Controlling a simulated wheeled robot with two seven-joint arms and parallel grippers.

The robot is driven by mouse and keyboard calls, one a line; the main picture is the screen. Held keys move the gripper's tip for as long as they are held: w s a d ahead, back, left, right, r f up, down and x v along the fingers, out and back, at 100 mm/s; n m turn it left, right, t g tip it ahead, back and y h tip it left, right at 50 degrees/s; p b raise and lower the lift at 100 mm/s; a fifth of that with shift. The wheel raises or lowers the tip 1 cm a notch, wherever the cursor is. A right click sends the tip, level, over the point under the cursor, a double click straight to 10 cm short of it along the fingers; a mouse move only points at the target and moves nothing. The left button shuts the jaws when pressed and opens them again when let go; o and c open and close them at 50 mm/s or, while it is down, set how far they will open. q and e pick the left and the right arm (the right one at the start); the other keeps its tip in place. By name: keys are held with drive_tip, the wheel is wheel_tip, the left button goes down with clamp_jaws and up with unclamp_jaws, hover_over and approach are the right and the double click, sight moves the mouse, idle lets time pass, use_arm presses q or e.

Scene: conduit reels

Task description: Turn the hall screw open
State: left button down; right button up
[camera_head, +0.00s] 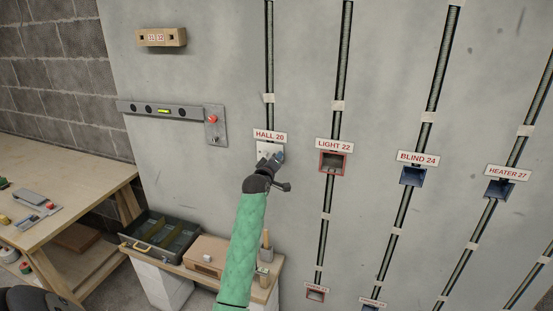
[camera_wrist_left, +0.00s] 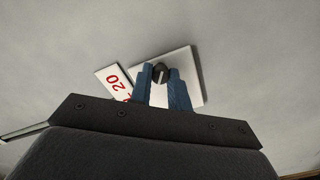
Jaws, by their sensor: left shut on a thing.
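The hall screw (camera_wrist_left: 160,73) is a dark round head with a pale slot line, set in a white square plate (camera_wrist_left: 185,62) on the wall. A "HALL 20" label (camera_head: 270,135) is above the plate, and part of it shows in the left wrist view (camera_wrist_left: 115,84). My left gripper (camera_head: 277,157) is at the plate, its blue fingers (camera_wrist_left: 165,85) shut on the screw, one on each side. In the head view the gripper hides the screw and much of the plate (camera_head: 262,147). My right gripper is not in view.
Open wall boxes sit to the right: red LIGHT 22 (camera_head: 333,162), blue BLIND 24 (camera_head: 411,176) and HEATER 27 (camera_head: 500,189). A grey level bar (camera_head: 180,109) is mounted left. A low bench below holds a toolbox (camera_head: 162,240) and a wooden box (camera_head: 206,255).

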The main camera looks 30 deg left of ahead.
use_arm(q)
drive_tip(key=shift+n+p, duration=1.45)
drive_tip(key=shift+n, duration=2.15)
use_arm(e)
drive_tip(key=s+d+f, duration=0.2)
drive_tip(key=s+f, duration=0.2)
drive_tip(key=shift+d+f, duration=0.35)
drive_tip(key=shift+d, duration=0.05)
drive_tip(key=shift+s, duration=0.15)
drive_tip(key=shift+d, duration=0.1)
use_arm(q)
drive_tip(key=c, duration=1.3)
unclamp_jaws()
drive_tip(key=shift+f, duration=0.1)
